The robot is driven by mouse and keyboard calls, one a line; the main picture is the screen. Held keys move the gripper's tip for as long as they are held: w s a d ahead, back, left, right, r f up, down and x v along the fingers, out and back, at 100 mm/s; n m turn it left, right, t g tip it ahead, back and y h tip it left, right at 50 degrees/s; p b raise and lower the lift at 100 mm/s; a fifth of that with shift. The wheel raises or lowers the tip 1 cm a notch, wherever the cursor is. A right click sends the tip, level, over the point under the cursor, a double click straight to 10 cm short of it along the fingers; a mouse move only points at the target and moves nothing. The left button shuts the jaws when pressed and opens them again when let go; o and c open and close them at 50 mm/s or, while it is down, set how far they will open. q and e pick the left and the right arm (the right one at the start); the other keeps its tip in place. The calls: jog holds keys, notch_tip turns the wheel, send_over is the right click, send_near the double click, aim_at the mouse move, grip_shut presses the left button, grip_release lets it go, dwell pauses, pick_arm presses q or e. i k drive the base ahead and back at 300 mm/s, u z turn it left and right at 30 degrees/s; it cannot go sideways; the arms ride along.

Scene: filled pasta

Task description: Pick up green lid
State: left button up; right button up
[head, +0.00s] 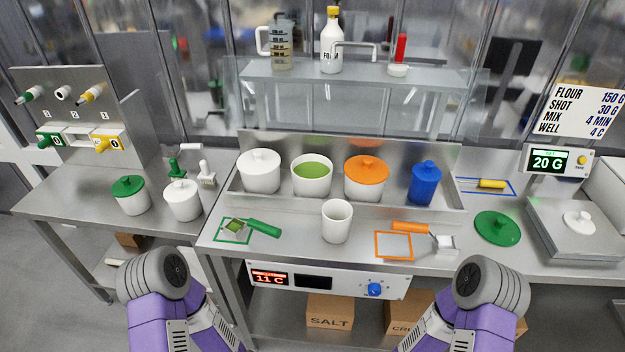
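A flat round green lid (497,228) with a small knob lies on the metal counter at the right, left of the scale. Another green lid (128,187) sits on a small white pot (134,203) on the left counter. An uncovered white pot (312,181) with green contents stands in the middle of the metal tray. My two purple and grey arms show at the bottom edge, low and apart from the counter. Neither gripper's fingers can be seen.
The tray (450,204) also holds a white-lidded pot (259,176), an orange-lidded pot (366,183) and a blue container (425,184). A white cup (337,222) stands in front. Green (263,228) and orange-handled (411,228) scoops lie nearby. A scale (575,232) bears a white lid.

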aim_at(497, 228)
jog(key=u, duration=2.7)
jog(key=k, duration=1.9)
jog(key=z, duration=0.3)
